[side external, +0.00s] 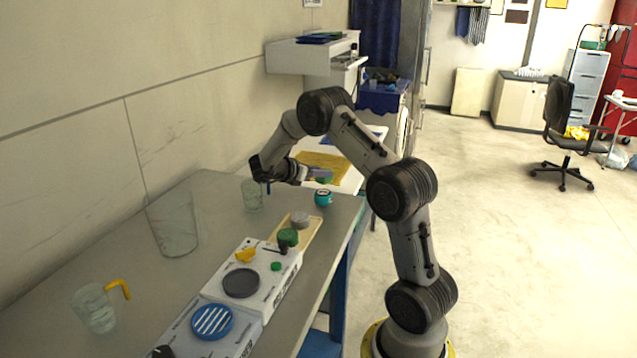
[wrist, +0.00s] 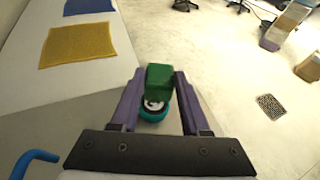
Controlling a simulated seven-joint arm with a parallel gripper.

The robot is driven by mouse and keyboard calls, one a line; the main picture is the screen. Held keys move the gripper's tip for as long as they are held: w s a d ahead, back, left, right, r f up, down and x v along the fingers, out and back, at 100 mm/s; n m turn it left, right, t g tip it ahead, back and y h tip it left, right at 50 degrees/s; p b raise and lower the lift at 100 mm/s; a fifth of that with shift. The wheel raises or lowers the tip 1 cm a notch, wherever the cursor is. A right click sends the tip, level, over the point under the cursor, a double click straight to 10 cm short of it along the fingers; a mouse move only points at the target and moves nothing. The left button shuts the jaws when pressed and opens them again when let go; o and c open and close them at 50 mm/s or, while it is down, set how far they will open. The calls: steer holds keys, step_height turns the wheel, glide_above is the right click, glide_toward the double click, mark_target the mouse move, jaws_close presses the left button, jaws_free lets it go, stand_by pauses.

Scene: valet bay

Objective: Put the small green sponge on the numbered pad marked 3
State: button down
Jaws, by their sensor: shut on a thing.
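My gripper (wrist: 158,88) is shut on the small green sponge (wrist: 160,76), which sits between the two purple-grey fingers in the wrist view. In the side external view my gripper (side external: 322,174) is above the far end of the grey table, and a bit of green shows below its fingers. A teal round object with a white centre (wrist: 153,112) shows beneath the sponge in the wrist view; it stands on the table (side external: 323,198) below my gripper. I cannot make out a pad with the number 3 in either view.
A yellow mat (wrist: 84,44) and a blue mat (wrist: 88,6) lie on a white surface beyond the table. A clear mug with a blue handle (side external: 252,195) stands near my gripper. A wooden tray (side external: 312,234), white boxes (side external: 266,307) and clear vessels (side external: 172,228) occupy the table.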

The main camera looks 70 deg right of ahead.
mark_target(318, 182)
steer(key=shift+w+d+f, duration=0.1)
steer(key=shift+d+f, duration=0.1)
steer(key=shift+f, duration=1.6)
steer(key=shift+f, duration=0.1)
steer(key=shift+c, duration=1.9)
jaws_free()
